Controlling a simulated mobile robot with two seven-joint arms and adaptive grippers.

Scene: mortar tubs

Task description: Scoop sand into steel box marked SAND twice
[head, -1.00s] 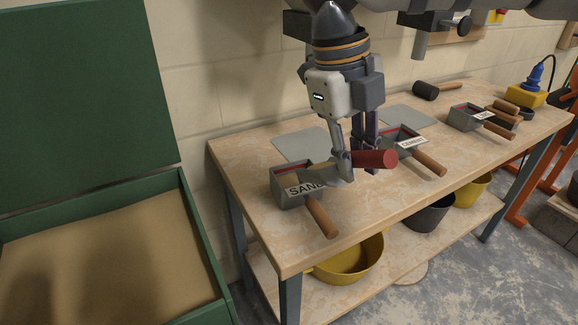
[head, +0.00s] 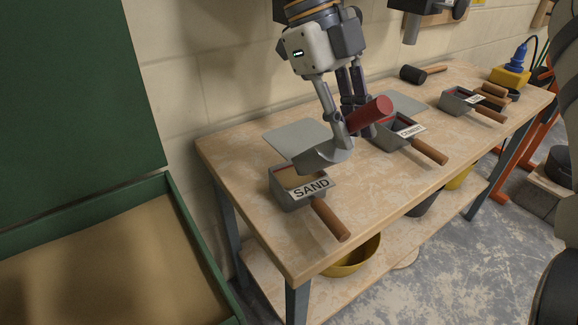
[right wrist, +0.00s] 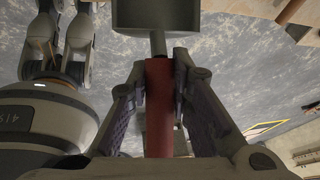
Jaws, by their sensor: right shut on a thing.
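My right gripper (head: 348,128) is shut on the red handle (head: 370,115) of a grey metal scoop (head: 325,156). The scoop is tilted, its handle raised to the right and its pan low to the left, over the back edge of the steel box marked SAND (head: 312,188). In the right wrist view, the red handle (right wrist: 159,105) lies between the fingers and the pan (right wrist: 156,14) shows no sand. My left gripper (right wrist: 62,35) shows there at upper left, fingers apart and apparently empty. The green bin (head: 190,232) at left holds sand (head: 90,265).
The workbench (head: 395,185) also bears a CEMENT box (head: 385,137), another labelled box (head: 458,103), flat grey plates (head: 290,136), a mallet (head: 412,74) and a yellow-and-blue tool (head: 511,76). Wooden handles (head: 331,219) jut forward from the boxes. A yellow tub (head: 355,258) stands below.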

